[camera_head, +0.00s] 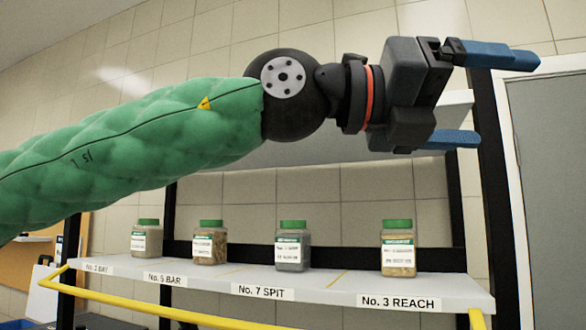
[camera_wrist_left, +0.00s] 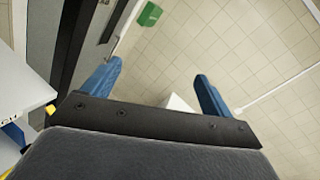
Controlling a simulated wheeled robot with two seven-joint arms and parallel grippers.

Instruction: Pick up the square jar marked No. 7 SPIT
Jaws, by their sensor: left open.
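The square jar marked No. 7 SPIT (camera_head: 293,249) stands upright on the shelf in the head view, with a green lid, a white label and grey contents. The shelf-edge label No. 7 SPIT (camera_head: 262,292) is below it. My left gripper (camera_head: 505,98) is open and empty, up and to the right of the jar, level with the upper shelf and pointing right. In the left wrist view, its two blue fingers (camera_wrist_left: 160,88) are spread wide with nothing held between them. The jar does not show in the wrist view. My right gripper is not in view.
A yellow rail (camera_head: 160,308) runs along the shelf (camera_head: 345,278) front. A black post (camera_head: 497,190) stands at right.

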